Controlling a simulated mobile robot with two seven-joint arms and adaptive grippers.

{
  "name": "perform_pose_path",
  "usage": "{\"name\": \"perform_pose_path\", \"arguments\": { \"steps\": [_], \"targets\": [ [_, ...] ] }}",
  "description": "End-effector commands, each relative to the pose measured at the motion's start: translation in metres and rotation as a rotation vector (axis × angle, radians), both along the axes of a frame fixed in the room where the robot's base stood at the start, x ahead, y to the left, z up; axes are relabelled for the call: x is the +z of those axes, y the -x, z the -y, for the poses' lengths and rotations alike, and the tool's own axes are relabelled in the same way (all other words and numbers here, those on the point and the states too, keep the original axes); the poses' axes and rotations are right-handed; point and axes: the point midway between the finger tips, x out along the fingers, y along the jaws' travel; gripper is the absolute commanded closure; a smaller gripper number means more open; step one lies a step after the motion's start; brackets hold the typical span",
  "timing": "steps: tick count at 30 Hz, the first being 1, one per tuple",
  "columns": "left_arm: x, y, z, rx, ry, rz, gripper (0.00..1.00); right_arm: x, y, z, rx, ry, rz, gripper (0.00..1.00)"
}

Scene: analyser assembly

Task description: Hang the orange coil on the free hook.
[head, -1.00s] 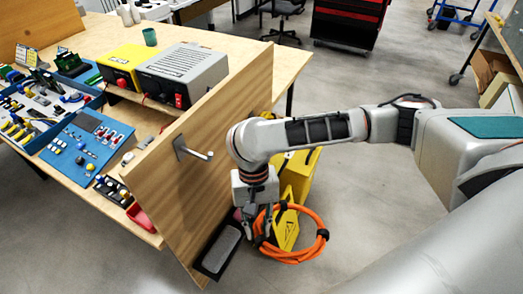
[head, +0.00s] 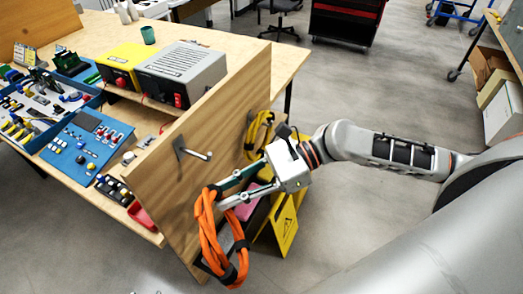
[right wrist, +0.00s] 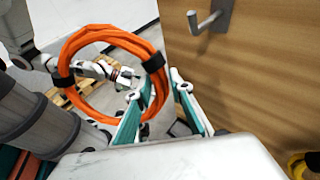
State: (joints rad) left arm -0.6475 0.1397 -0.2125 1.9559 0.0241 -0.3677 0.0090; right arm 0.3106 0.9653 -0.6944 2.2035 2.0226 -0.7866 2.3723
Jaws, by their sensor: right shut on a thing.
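The orange coil (head: 209,240), with black bands, hangs from my right gripper (head: 214,197) in front of the wooden panel. The gripper is shut on the coil's upper part. In the right wrist view the coil (right wrist: 82,38) shows as a ring, its banded right side at the fingertips (right wrist: 156,84). The free metal hook (head: 196,155) sticks out of the panel, above and left of the coil in the head view, apart from it. It also shows in the right wrist view (right wrist: 206,22). Part of what looks like my left gripper (right wrist: 112,72) shows through the ring; its jaws are unclear.
The wooden panel (head: 180,215) stands along the bench edge. A yellow coil (head: 258,130) hangs farther along it. A yellow floor sign (head: 284,228) and a pink object (head: 246,208) are below the right arm. Open floor lies to the right.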

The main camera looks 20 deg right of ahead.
Motion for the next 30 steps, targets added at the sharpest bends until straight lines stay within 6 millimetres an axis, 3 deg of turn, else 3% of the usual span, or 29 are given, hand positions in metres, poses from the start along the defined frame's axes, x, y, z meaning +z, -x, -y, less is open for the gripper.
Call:
{"name": "perform_pose_path", "arguments": {
  "steps": [9,18,23,30],
  "targets": [
    [0.007,-0.001,0.0,0.0,0.001,0.005,0.6,0.02,-0.027,0.047,-0.289,-0.187,0.042,1.0],
    [0.012,-0.003,0.001,0.0,0.003,0.012,0.6,0.029,-0.045,0.089,-0.464,-0.283,0.101,1.0],
    [0.013,-0.003,0.001,0.0,0.003,0.012,0.6,0.031,-0.048,0.098,-0.494,-0.3,0.117,1.0],
    [0.017,-0.003,0.0,0.0,0.002,0.012,0.6,0.031,-0.055,0.095,-0.497,-0.3,0.119,1.0]
  ]
}}
